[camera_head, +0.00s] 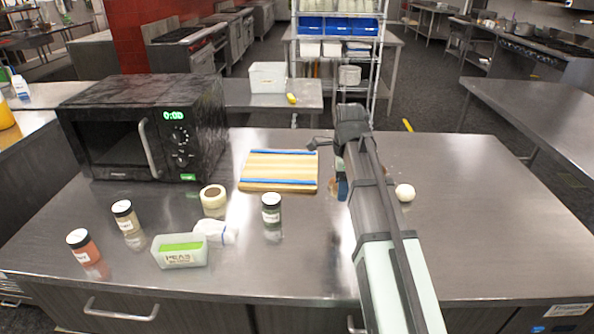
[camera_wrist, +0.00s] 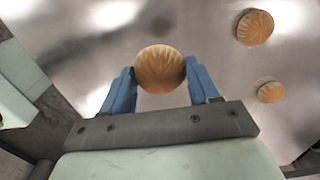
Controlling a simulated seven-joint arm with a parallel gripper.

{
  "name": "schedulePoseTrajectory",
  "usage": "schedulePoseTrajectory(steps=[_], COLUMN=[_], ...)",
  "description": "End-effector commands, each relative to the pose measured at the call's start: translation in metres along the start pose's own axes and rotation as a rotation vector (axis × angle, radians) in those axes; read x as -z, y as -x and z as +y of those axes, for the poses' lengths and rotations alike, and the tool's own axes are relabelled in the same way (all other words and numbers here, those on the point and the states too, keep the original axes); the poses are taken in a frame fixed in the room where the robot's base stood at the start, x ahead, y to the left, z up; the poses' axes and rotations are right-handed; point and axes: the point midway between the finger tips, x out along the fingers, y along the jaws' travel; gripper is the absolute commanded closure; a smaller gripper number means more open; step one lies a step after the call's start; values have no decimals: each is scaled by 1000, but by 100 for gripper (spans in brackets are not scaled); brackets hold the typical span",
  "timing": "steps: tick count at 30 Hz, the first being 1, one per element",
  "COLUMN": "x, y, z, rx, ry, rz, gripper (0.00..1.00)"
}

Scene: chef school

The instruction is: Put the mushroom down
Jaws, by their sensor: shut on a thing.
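My gripper (camera_wrist: 161,78) has blue fingertips on both sides of a round, brown thing with radiating lines, which I take to be the mushroom (camera_wrist: 160,62). It is shut on it. In the head view my gripper (camera_head: 342,188) is low over the steel counter, right of the cutting board, and my arm hides most of it. I cannot tell whether the mushroom touches the counter. Two similar round, brown things (camera_wrist: 254,27) (camera_wrist: 269,92) lie apart to the right in the wrist view.
A pale round thing (camera_head: 405,192) lies right of my arm. The counter's right side is clear.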

Motion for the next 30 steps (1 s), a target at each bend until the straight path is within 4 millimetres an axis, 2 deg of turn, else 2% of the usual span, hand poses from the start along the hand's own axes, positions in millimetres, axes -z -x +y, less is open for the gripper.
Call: schedulePoseTrajectory(steps=[1,8,15,18,24,27,30], x=[-16,-89,-161,-184,-210,-217,-221], y=[-1,3,9,13,20,24,27], z=[-6,-66,-143,-176,-238,-259,-272], rx=[0,-1,-1,-1,0,0,0], ry=[23,110,166,168,137,115,90], rz=[0,0,0,0,0,0,0], gripper=[69,69,69,69,69,69,69])
